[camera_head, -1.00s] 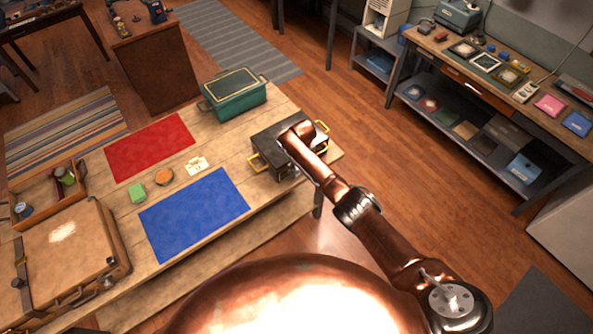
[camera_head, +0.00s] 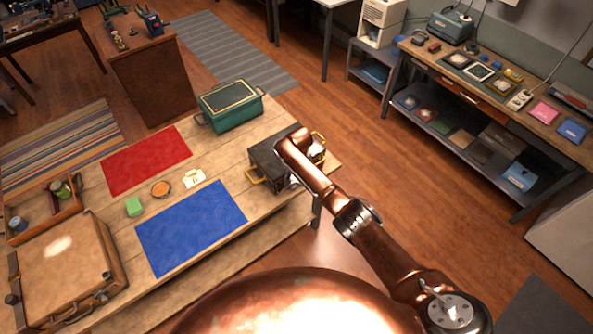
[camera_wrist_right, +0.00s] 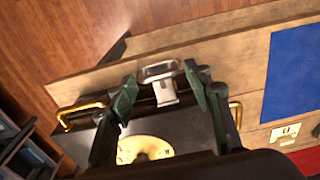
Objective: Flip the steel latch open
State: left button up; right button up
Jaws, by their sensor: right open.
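The steel latch (camera_wrist_right: 160,82) is a bright metal piece on the edge of a black box. In the right wrist view it sits between the dark green fingers of my right gripper (camera_wrist_right: 162,76). The fingers are open, one on each side; I cannot tell whether either touches it. The black box (camera_head: 264,158) has brass handles and stands at the right end of the wooden table. A round brass-coloured plate (camera_wrist_right: 145,150) lies on its top, partly hidden by my gripper. My left gripper is not in view.
The wooden table (camera_head: 222,168) also holds a green toolbox (camera_head: 232,108), a red mat (camera_head: 147,160), a blue mat (camera_head: 190,228), a tan case (camera_head: 65,268) and small items. A loaded workbench (camera_head: 490,85) stands at right. Floor between them is clear.

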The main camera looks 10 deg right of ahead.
notch_tip(320, 180, up, 10)
jog(key=shift+s, duration=0.35)
jog(key=shift+d, duration=0.1)
dwell(0.5)
jog(key=s+d+f+m+b, duration=0.1)
jog(key=s+d+f+b, duration=0.45)
jog(key=f, duration=0.95)
jog(key=s+d+f+m, duration=0.1)
jog(key=s+d+f, duration=0.2)
jog(key=s+f, duration=0.85)
jog(key=s+d+f+m+b, duration=0.1)
jog(key=s+d+f+b, duration=0.3)
jog(key=f, duration=1.5)
jog(key=s+d+f+b, duration=0.1)
jog(key=s+d+f, duration=0.4)
jog(key=s+f, duration=0.7)
jog(key=s+d+f+b, duration=0.1)
jog(key=s+f, duration=0.3)
jog(key=s, duration=0.6)
jog(key=s+d+f+b, duration=0.2)
jog(key=s+f, duration=0.2)
jog(key=s, duration=0.7)
jog(key=s+d+f+m+b, duration=0.1)
jog(key=s+f, duration=0.3)
jog(key=s, duration=0.7)
jog(key=shift+d+f+h+b, duration=0.25)
jog(key=shift+f+h+b, duration=0.05)
jog(key=shift+b, duration=0.1)
jog(key=shift+s, duration=0.1)
